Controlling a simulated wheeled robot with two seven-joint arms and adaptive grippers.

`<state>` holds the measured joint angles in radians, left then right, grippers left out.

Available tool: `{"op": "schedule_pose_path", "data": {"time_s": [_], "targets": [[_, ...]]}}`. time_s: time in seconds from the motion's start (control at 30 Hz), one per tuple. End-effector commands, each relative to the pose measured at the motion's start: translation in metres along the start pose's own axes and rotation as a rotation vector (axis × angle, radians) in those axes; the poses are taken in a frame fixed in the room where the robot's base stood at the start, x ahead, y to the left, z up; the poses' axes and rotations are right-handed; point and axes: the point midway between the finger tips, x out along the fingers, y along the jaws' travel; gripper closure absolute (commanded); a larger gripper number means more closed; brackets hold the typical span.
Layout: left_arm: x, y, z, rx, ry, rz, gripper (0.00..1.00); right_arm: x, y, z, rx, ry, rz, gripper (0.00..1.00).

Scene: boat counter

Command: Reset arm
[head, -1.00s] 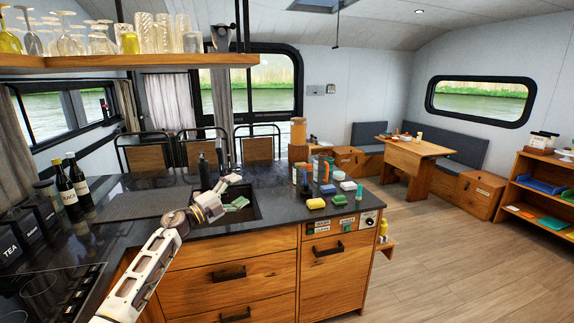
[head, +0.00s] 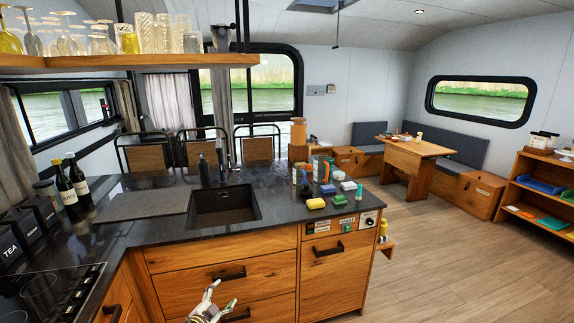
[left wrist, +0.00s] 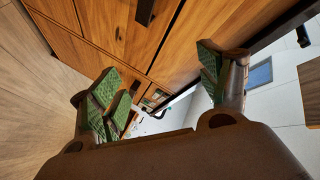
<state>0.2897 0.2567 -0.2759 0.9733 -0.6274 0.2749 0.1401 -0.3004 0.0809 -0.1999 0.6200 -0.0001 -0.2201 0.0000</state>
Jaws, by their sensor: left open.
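My left gripper (head: 208,302) is low in front of the counter's wooden drawers (head: 225,272), at the bottom edge of the head view. In the left wrist view my left gripper (left wrist: 165,88) has its green-padded fingers spread wide apart, with nothing held between them. Cabinet fronts (left wrist: 130,40) show beyond the fingers. My right gripper is not in view.
The dark counter (head: 275,212) has a sink (head: 225,205), empty as far as I can see. Two dark bottles (head: 78,180) stand at left. The wooden floor (head: 455,255) at right is clear.

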Motion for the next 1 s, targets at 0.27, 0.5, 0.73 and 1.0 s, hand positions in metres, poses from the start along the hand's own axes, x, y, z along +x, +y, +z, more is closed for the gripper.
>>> {"op": "schedule_pose_path", "data": {"time_s": [0.27,0.5,0.73,1.0], "targets": [[-0.047,0.086,0.078,-0.140,-0.188,0.055,0.23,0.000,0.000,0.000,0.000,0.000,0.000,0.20],[-0.099,0.158,0.135,-0.249,-0.351,0.102,0.23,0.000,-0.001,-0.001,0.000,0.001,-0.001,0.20],[-0.159,0.225,0.180,-0.342,-0.506,0.152,0.23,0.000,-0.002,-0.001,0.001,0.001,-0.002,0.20],[-0.239,0.303,0.222,-0.442,-0.688,0.212,0.23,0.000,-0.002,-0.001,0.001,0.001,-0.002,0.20]]}}
